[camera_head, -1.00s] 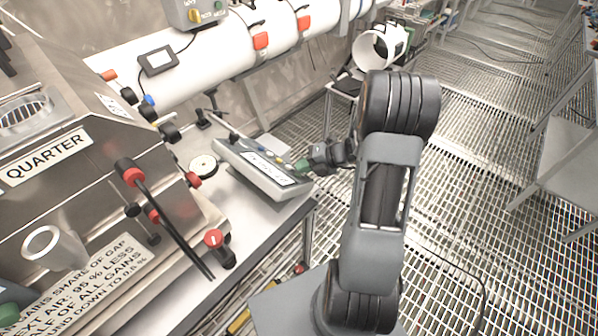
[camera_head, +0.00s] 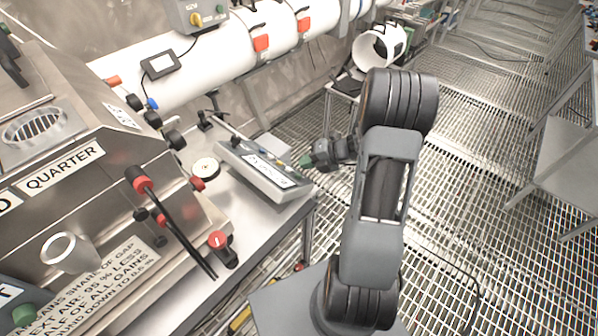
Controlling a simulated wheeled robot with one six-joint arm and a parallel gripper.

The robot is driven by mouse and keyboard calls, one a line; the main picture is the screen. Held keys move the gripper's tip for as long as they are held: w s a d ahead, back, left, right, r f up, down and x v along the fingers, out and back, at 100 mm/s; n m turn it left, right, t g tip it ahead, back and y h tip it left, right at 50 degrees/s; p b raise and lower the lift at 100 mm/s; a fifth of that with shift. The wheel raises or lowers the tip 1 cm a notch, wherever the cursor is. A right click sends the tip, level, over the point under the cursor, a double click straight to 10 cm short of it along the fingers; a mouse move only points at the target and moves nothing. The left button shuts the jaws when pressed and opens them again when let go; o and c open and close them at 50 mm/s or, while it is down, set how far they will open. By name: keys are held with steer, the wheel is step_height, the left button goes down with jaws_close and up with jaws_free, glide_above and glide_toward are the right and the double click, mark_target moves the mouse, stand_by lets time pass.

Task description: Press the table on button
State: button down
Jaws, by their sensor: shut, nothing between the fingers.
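A grey control box (camera_head: 262,171) with a white label and small coloured buttons lies tilted on the steel table (camera_head: 262,222). The label is too small to read, and I cannot tell which button is the table on button. A small blue button (camera_head: 264,152) and a yellowish one (camera_head: 282,161) show along its upper right side. My gripper (camera_head: 307,160) is shut, its greenish tip just off the box's right end and apparently above it. I cannot tell its exact height or whether it touches the box.
A steel machine labelled QUARTER (camera_head: 64,165) with red-tipped levers (camera_head: 139,184) stands on the left. A white pipe (camera_head: 215,58) runs behind the table. A green button (camera_head: 24,314) shows at bottom left. Open grating floor lies right.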

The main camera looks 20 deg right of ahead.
steer(key=r+p, duration=0.1)
steer(key=d+r+p, duration=0.1)
steer(key=w+d+r+p, duration=0.1)
steer(key=shift+d+r, duration=0.25)
steer(key=shift+r, duration=0.15)
stand_by(0.7)
steer(key=s+a+r+n+g+h, duration=0.1)
steer(key=s+a+n+g+h, duration=0.3)
steer(key=n, duration=0.8)
steer(key=s+d+r+n+g, duration=0.1)
steer(key=s+n+g, duration=0.1)
steer(key=s+n, duration=0.65)
steer(key=s+a+r+n+t+h, duration=0.2)
steer(key=a+r+n+h, duration=0.1)
steer(key=r+n, duration=0.5)
steer(key=s+a+r+n+t+h, duration=0.2)
steer(key=a+r+n, duration=0.3)
steer(key=n, duration=0.8)
step_height(320, 180, up, 3)
steer(key=shift+s+a+f+h, duration=0.1)
steer(key=shift+s+a+h, duration=0.05)
steer(key=shift+a+h, duration=0.2)
